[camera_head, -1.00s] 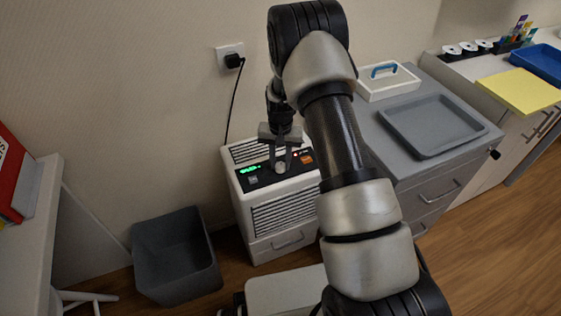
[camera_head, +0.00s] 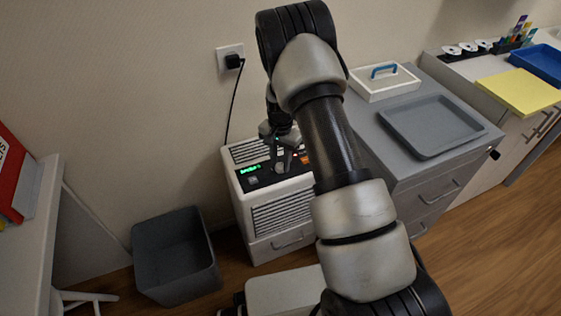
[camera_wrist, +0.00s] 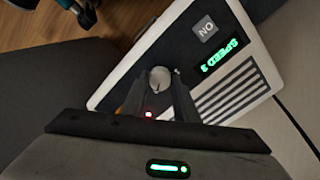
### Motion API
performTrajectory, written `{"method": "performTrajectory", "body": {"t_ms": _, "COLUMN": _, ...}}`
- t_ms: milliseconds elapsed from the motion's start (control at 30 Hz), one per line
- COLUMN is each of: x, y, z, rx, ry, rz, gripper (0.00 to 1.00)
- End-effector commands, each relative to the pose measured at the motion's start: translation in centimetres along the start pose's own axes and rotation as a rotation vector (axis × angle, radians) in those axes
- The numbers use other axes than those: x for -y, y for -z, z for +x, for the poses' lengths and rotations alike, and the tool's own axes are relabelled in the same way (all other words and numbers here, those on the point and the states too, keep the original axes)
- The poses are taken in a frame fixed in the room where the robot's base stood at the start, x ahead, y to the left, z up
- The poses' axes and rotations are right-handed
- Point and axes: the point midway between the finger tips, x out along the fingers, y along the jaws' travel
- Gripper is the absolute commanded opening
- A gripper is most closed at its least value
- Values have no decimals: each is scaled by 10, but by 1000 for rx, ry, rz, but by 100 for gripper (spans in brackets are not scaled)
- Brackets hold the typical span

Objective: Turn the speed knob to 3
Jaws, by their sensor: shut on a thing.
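The speed knob (camera_wrist: 160,77) is a pale round knob on the dark top panel of a white box-shaped unit (camera_head: 283,215). In the wrist view my gripper (camera_wrist: 157,81) has one finger on each side of the knob and is shut on it. In the head view my gripper (camera_head: 281,165) reaches down to the panel and partly hides the knob. A green display (camera_wrist: 222,54) lies beside the knob. It reads SPEED and a digit that looks like 3, but it is small and turned.
A grey open bin (camera_head: 177,285) stands on the floor left of the unit. A grey cabinet (camera_head: 408,190) with a tray (camera_head: 430,152) on it stands close on the right. A black cord runs from the wall socket (camera_head: 230,58) down behind the unit.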

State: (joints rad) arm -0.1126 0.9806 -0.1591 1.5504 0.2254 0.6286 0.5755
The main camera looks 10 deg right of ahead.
Motion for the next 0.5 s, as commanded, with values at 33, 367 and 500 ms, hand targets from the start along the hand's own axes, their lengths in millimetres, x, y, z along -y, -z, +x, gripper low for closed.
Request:
{"method": "performTrajectory", "body": {"t_ms": 33, "x": 0, "y": 0, "z": 0, "rx": 0, "ry": 1, "rz": 2, "gripper": 5}}
{"method": "performTrajectory", "body": {"t_ms": 367, "x": 0, "y": 0, "z": 0, "rx": 0, "ry": 1, "rz": 1, "gripper": 46}}
{"method": "performTrajectory", "body": {"t_ms": 500, "x": 0, "y": 0, "z": 0, "rx": 0, "ry": 1, "rz": 0, "gripper": 46}}
